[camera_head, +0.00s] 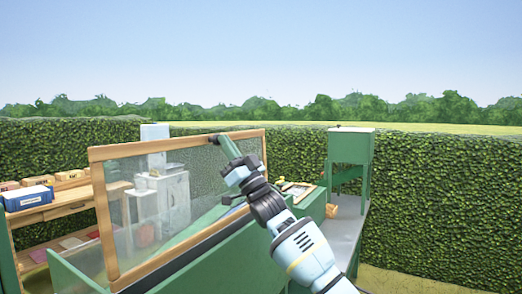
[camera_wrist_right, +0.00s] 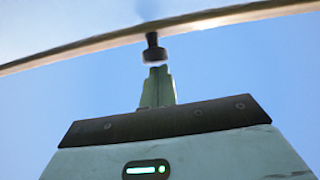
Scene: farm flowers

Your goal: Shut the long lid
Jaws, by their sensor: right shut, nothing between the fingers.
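The long lid is a clear panel in a light wooden frame (camera_head: 180,143). It stands raised and tilted up from a long green box (camera_head: 222,262) in the head view. A small black knob (camera_head: 214,139) sits on its top rail; the knob (camera_wrist_right: 154,50) and rail (camera_wrist_right: 95,44) cross the top of the right wrist view. My right gripper (camera_head: 220,140) is shut and empty, with its tips (camera_wrist_right: 158,71) right beside the knob. I cannot tell whether they touch. My left gripper is out of view.
Wooden shelves with a blue box (camera_head: 28,198) stand at the left. A pale grey cabinet (camera_head: 165,200) shows through the panel. A green hopper-like stand (camera_head: 350,147) and a grey table (camera_head: 345,225) are at the right. A hedge (camera_head: 440,195) closes the back.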

